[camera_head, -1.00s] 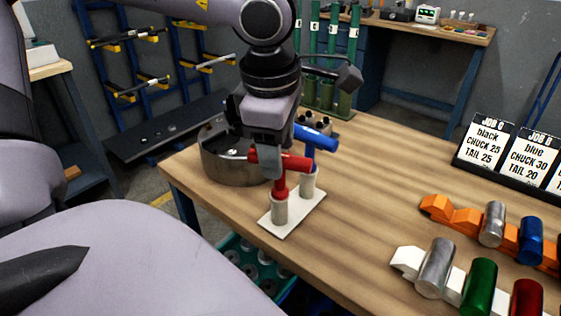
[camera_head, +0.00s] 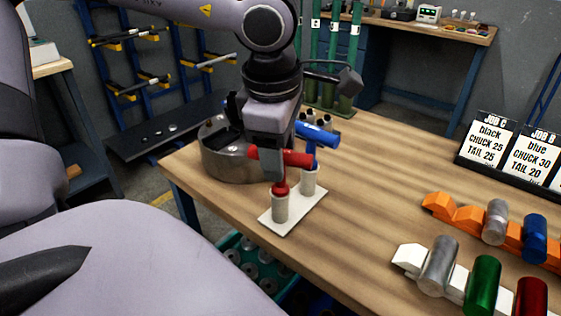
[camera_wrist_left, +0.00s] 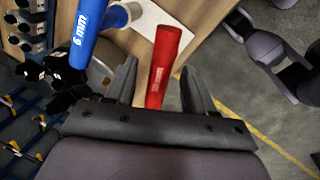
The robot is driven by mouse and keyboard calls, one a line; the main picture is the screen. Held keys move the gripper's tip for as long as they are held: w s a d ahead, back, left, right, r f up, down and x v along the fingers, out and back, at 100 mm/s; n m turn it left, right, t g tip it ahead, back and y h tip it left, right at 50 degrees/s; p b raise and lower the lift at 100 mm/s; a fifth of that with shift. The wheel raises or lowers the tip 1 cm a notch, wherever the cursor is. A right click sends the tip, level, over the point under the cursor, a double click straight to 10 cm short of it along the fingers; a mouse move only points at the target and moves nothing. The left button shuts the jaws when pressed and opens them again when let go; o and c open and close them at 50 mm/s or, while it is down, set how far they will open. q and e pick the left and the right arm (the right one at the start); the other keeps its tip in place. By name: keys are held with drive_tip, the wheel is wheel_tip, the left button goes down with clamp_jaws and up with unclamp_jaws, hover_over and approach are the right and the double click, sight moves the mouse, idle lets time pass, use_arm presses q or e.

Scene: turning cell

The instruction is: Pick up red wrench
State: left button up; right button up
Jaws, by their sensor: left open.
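The red wrench (camera_head: 297,159), a T-handled key, stands upright in a grey post of the white holder (camera_head: 309,208) near the table's left edge. My left gripper (camera_head: 272,165) is open at its handle, with a finger overlapping the handle in the head view. In the left wrist view the red handle (camera_wrist_left: 164,62) lies between the two open fingers (camera_wrist_left: 158,72), with gaps on both sides. A blue wrench (camera_head: 317,133) stands in the post behind, marked 6 mm in the left wrist view (camera_wrist_left: 86,25). My right gripper is not in view.
A round metal chuck (camera_head: 226,160) sits close behind and left of my left gripper. An orange rack (camera_head: 438,205) and a white rack (camera_head: 408,258) with cylinders lie at the right. Job cards (camera_head: 487,145) stand behind them. The table's middle is clear.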

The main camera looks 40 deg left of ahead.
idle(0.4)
use_arm(q)
clamp_jaws()
